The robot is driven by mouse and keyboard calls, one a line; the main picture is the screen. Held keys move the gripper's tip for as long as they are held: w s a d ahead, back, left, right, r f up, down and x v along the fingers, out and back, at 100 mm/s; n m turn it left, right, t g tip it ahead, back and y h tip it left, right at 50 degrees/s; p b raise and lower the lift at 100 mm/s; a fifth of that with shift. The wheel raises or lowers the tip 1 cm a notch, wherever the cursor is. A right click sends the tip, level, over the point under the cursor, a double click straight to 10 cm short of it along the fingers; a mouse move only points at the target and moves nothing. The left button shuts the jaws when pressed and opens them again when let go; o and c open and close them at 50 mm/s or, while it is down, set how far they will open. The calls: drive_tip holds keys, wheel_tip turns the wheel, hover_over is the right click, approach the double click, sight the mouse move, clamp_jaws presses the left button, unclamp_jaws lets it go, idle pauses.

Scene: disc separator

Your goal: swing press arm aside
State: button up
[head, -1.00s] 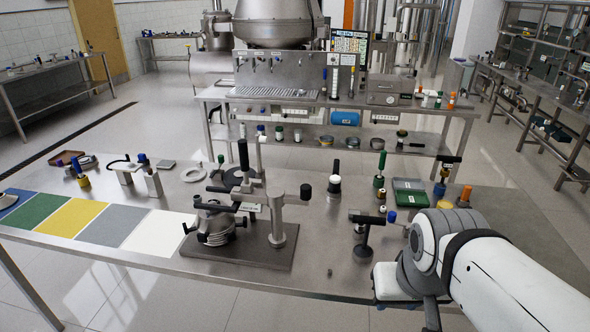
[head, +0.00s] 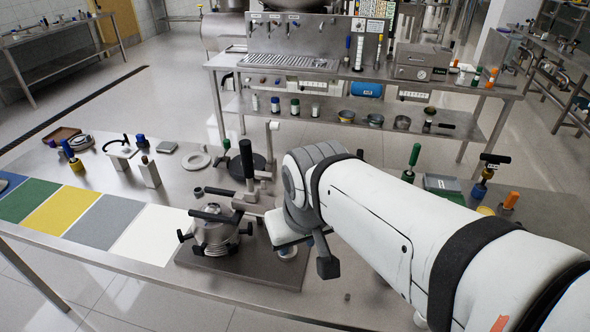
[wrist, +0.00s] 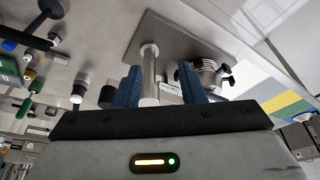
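The press stands on a dark base plate (head: 245,262) at the front of the steel table. A round clamped metal pot (head: 216,232) sits on its left part, with a dark-handled arm above it. In the head view my wrist hides the post and the right end of the press arm. In the wrist view the silver post (wrist: 148,62) shows between my gripper's blue fingers (wrist: 162,82), with a white label (wrist: 170,88) and a black knob (wrist: 107,95) close by. My gripper is open; I cannot tell whether it touches the press.
Coloured mats (head: 68,212) lie left of the press. A white ring (head: 196,161) and small tools stand behind. A green-handled tool (head: 412,160) and a tray (head: 442,183) are to the right, partly behind my arm. A second steel bench (head: 350,75) stands beyond.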

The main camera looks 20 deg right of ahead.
drive_tip(key=shift+s+a, duration=0.1)
drive_tip(key=shift+s, duration=0.05)
drive_tip(key=shift+a, duration=0.15)
drive_tip(key=shift+o, duration=1)
drive_tip(key=shift+w, duration=0.25)
drive_tip(key=shift+o, duration=0.7)
drive_tip(key=w+d+r+m+g+b, duration=0.1)
drive_tip(key=w+d+m+b, duration=0.1)
drive_tip(key=w+d, duration=0.2)
drive_tip(key=w, duration=0.3)
drive_tip(key=shift+d+r+g, duration=0.25)
drive_tip(key=shift+r+g, duration=0.1)
drive_tip(key=shift+g, duration=0.05)
drive_tip(key=shift+m+g, duration=0.8)
drive_tip(key=shift+m, duration=0.1)
drive_tip(key=w+d, duration=0.1)
drive_tip(key=d, duration=0.1)
drive_tip(key=w+d+b, duration=0.1)
drive_tip(key=w+d, duration=0.3)
drive_tip(key=d, duration=0.1)
drive_tip(key=shift+w+d+f, duration=0.1)
drive_tip(key=shift+w+d, duration=0.1)
drive_tip(key=shift+f, duration=0.35)
wheel_tip(320, 180, down, 7)
drive_tip(key=shift+r, duration=0.15)
drive_tip(key=shift+c, duration=0.4)
